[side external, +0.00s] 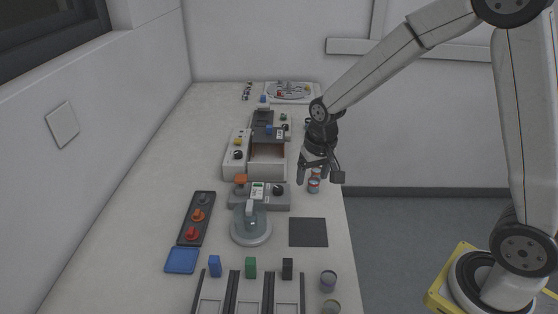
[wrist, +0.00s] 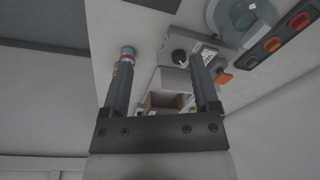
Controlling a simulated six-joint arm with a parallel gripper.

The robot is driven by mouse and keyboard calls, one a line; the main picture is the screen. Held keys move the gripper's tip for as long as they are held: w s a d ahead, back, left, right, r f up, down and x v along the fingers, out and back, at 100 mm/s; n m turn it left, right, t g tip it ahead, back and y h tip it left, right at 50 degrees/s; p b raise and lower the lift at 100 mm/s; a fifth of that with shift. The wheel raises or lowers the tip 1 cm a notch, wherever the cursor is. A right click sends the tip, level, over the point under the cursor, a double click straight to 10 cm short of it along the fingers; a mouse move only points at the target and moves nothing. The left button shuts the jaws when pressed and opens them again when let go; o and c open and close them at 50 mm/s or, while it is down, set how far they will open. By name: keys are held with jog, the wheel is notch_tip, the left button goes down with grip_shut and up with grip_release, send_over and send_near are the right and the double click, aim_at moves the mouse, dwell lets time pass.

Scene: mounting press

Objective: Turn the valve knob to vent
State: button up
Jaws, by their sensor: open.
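My gripper (side external: 315,170) is open and empty above the right side of the bench, beside the grey console (side external: 258,201). The console carries a small display, an orange knob (side external: 240,179) at its left and a black dial (side external: 278,190) at its right. In the wrist view the black dial (wrist: 179,57) shows between my two fingers (wrist: 160,67), beyond them, and the orange knob (wrist: 223,78) lies just outside the right finger. A clear domed chamber (side external: 250,229) stands in front of the console.
A dark tray (side external: 197,218) with orange knob-like pieces lies left of the chamber. A white press unit (side external: 236,164) stands behind the console. A dark square mat (side external: 308,232) is bare.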

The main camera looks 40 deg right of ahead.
aim_at(278, 187)
jog(key=w+f+m, duration=0.1)
jog(key=w, duration=0.3)
jog(key=w+d+f+m+g, duration=0.1)
jog(key=w+f+m, duration=0.1)
jog(key=w, duration=0.2)
jog(key=w+f+m, duration=0.1)
jog(key=w+m, duration=0.1)
jog(key=w, duration=0.3)
jog(key=shift+w+d+f+g, duration=0.1)
jog(key=shift+d+f+g, duration=0.05)
jog(key=shift+f+g, duration=0.15)
jog(key=shift+f, duration=3.9)
jog(key=shift+c, duration=0.2)
grip_shut()
